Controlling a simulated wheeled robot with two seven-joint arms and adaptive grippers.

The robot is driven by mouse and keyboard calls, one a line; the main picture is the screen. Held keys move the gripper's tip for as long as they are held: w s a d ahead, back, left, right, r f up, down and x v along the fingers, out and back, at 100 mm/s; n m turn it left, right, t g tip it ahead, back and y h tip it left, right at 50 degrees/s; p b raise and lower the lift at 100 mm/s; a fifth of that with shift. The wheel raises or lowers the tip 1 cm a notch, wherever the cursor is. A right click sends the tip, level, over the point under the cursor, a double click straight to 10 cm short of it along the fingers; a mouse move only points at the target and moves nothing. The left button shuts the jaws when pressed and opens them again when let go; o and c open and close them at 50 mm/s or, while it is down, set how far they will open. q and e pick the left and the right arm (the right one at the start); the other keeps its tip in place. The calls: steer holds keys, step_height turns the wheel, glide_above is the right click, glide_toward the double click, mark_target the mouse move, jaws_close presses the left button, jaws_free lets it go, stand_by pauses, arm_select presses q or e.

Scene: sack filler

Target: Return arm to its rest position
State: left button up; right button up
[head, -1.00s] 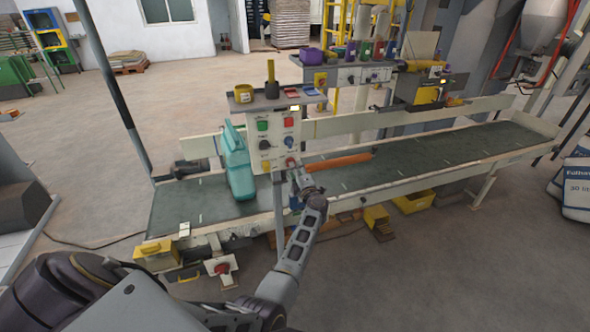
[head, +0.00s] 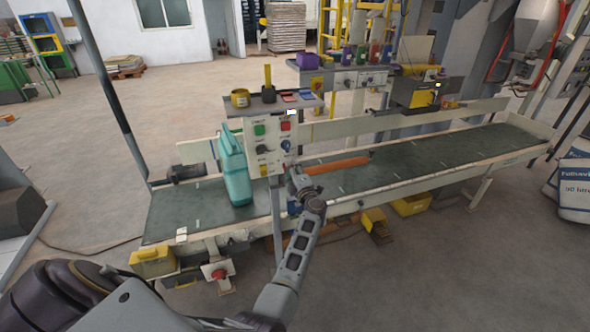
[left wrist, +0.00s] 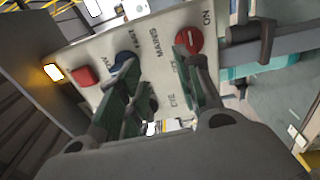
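My left arm reaches up from the bottom of the head view to the white control panel (head: 270,152). My left gripper (head: 297,183) is at the panel's lower right part, in front of it. A blue knob (left wrist: 124,63) is partly behind the left finger. My right gripper is not in view.
A conveyor (head: 420,165) runs behind the panel post. A shelf (head: 270,103) tops the panel. Open floor (head: 470,270) lies at front right.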

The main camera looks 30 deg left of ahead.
arm_select(q)
steer(key=s+d+f+h, duration=0.1)
steer(key=d+f, duration=0.2)
steer(key=f, duration=0.1)
steer(key=shift+d+f, duration=0.3)
steer(key=shift+d, duration=0.1)
steer(key=x, duration=0.7)
steer(key=shift+a+r, duration=0.2)
steer(key=shift+a, duration=0.1)
steer(key=shift+s, duration=0.1)
